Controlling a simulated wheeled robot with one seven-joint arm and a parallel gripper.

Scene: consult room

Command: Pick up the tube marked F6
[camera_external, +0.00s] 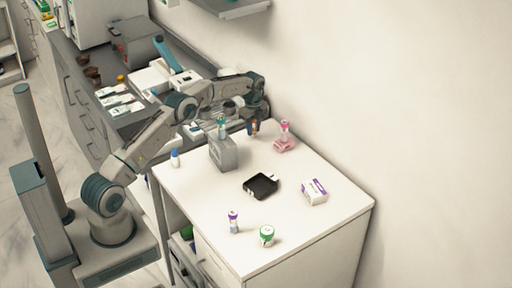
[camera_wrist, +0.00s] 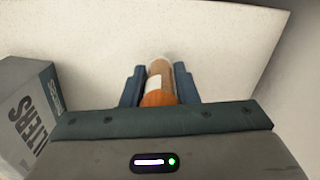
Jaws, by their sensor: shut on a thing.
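My gripper (camera_wrist: 160,84) is shut on an orange tube (camera_wrist: 158,98) with a pale label, its orange end towards the wrist camera. In the external view my gripper (camera_external: 256,120) is at the table's back edge, with the small orange tube (camera_external: 254,130) between its fingers. I cannot tell whether the tube touches the table. Other capped containers stand around: blue-capped (camera_external: 175,158), teal-capped (camera_external: 222,128) on a grey box, pink-capped (camera_external: 284,130) on a pink stand, and purple-capped (camera_external: 233,222). No F6 marking is readable on any of them.
The grey box (camera_external: 223,155) stands left of my gripper; its lettering shows in the wrist view (camera_wrist: 28,110). A black tray (camera_external: 262,186), a white-purple carton (camera_external: 314,192) and a green-lidded jar (camera_external: 267,236) stand on the white table (camera_external: 200,200). A wall rises behind.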

